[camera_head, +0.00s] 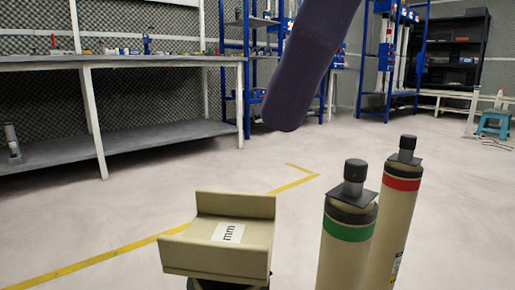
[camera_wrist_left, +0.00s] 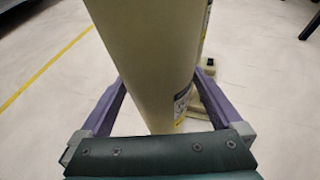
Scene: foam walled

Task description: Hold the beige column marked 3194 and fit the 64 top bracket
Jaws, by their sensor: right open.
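In the head view, two beige columns with black caps stand at the lower right: the green-banded column (camera_head: 345,258) in front and the red-banded column (camera_head: 398,215) behind. The number 3194 is not readable. A beige U-shaped bracket (camera_head: 205,256) with a white label rests on something dark at lower centre, its walls up. My right gripper (camera_head: 284,112) shows as a purple part above and behind the bracket, apart from it; it is open. In the left wrist view, my left gripper (camera_wrist_left: 160,95) has purple fingers on both sides of a beige column (camera_wrist_left: 145,55); contact is unclear.
A grey workbench (camera_head: 130,135) stands at the left and blue racks (camera_head: 390,95) at the back. A teal stool (camera_head: 493,122) is at the far right. Pale floor with a yellow line (camera_head: 90,262) lies open between them.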

